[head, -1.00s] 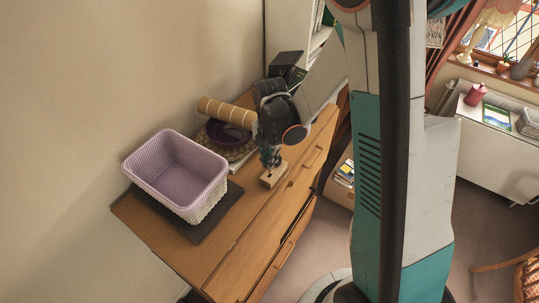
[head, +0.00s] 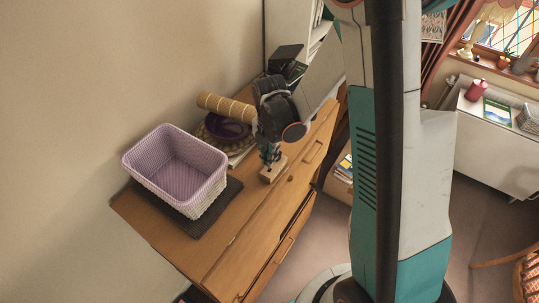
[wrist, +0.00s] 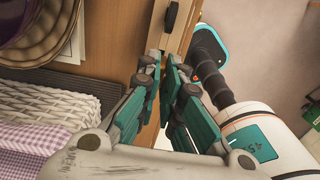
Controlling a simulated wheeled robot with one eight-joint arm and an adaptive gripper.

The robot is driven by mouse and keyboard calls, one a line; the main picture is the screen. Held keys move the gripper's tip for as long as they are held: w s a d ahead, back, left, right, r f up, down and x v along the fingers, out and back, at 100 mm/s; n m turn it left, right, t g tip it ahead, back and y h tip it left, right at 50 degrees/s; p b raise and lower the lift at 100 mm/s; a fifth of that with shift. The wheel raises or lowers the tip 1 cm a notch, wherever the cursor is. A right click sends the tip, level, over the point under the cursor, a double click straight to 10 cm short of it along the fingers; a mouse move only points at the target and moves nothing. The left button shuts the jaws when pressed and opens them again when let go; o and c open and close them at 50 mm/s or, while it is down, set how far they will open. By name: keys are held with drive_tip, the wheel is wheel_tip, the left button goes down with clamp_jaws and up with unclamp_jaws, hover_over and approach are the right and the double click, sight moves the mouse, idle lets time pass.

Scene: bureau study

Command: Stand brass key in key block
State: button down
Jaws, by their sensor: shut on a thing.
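The key block (head: 273,174) is a small pale wooden block on the dresser top, near its front edge. My gripper (head: 269,159) points down directly over the block, its fingertips at or just above the block's top. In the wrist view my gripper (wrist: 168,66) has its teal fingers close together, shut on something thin. The brass key cannot be made out; the fingers hide it. Whether it touches the block or sits in it cannot be told.
A lilac-lined white basket (head: 180,176) stands on a dark mat (head: 220,207) to the left. Behind my gripper are a purple bowl (head: 228,128) and a tan striped roll (head: 222,105). The wooden dresser top (head: 185,248) is bare in front of the mat.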

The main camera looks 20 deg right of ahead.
drive_tip(key=shift+f+b, duration=1.35)
drive_tip(key=shift+b, duration=0.25)
idle(1.2)
drive_tip(key=c, duration=1.8)
unclamp_jaws()
drive_tip(key=o, duration=0.6)
drive_tip(key=shift+c, duration=0.2)
drive_tip(key=shift+r+p, duration=2.2)
drive_tip(key=shift+r, duration=1.85)
